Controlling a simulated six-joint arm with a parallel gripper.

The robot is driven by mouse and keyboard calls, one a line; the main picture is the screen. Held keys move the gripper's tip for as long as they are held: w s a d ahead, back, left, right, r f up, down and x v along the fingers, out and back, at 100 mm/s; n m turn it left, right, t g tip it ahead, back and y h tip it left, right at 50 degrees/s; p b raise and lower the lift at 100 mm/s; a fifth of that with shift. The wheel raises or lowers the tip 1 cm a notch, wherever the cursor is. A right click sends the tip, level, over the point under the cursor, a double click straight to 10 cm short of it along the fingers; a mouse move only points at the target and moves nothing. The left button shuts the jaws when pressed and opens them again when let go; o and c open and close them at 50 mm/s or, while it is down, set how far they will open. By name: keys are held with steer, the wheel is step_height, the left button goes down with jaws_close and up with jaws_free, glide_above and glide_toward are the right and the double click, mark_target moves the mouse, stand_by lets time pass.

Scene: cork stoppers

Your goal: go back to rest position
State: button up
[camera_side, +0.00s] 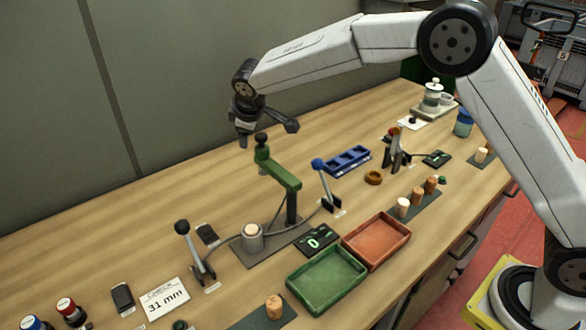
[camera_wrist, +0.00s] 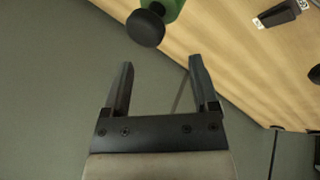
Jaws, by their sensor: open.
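My gripper (camera_side: 268,132) is open and empty. It is above the back part of the wooden bench, close behind the black knob on top of the green gauge arm (camera_side: 280,172) in the side view. In the wrist view my gripper (camera_wrist: 160,85) shows two spread dark fingers with nothing between them. The black knob (camera_wrist: 146,28) and part of the green arm are just beyond the fingertips there. I cannot tell whether the gripper touches the knob. A cork (camera_side: 251,231) stands in the grey holder under the gauge.
A green tray (camera_side: 326,281) and a red tray (camera_side: 377,240) lie at the front. Lever stands (camera_side: 190,251) and (camera_side: 322,182) flank the gauge. A blue rack (camera_side: 348,160), several corks (camera_side: 417,195) and a teapot tray (camera_side: 434,108) are to the right. The back left bench is clear.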

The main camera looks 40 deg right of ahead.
steer(key=s+d+f+m+g, duration=0.1)
steer(key=s+d, duration=0.3)
steer(key=s, duration=0.7)
steer(key=s+d+f+m+g+y, duration=0.1)
steer(key=s+d+f+m, duration=0.2)
steer(key=s, duration=0.8)
steer(key=s+d+f+m+y, duration=0.1)
steer(key=s+d+m, duration=0.3)
steer(key=s, duration=0.7)
steer(key=shift+d+f+g, duration=0.4)
steer(key=shift+d+f, duration=0.15)
steer(key=shift+f, duration=0.1)
steer(key=shift+o, duration=0.3)
steer(key=shift+w, duration=0.2)
